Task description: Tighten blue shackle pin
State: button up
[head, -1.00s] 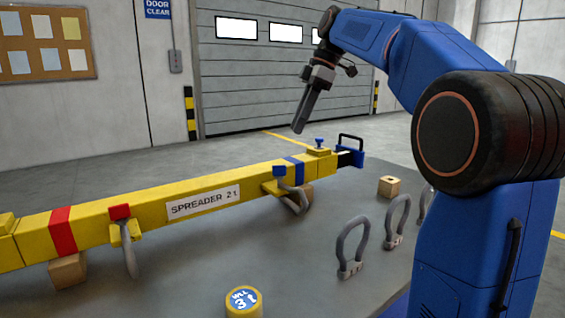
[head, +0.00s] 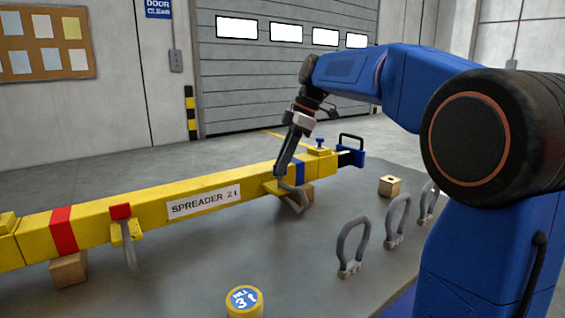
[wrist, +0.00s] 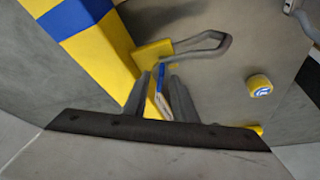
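The blue shackle pin (wrist: 161,76) shows in the wrist view as a narrow blue shape between my fingertips, with a gap on each side. My gripper (head: 280,170) points down at the pin beside the beam's blue band and hides it in the head view. In the wrist view my gripper (wrist: 160,84) has its two fingers apart, one either side of the pin. The grey shackle (head: 296,203) hangs from the yellow lug (head: 270,187) on the beam. The shackle (wrist: 205,45) and lug (wrist: 153,53) also show in the wrist view. Contact with the pin cannot be told.
The yellow spreader beam (head: 150,215) lies on wooden blocks on the grey table (head: 190,275). Its red-pinned shackle (head: 130,255) is to the left. Loose shackles (head: 354,250) stand at right near a wooden block (head: 389,186). A yellow round tag (head: 244,302) lies in front.

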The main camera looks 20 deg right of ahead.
jog(key=shift+c, duration=0.3)
grip_shut()
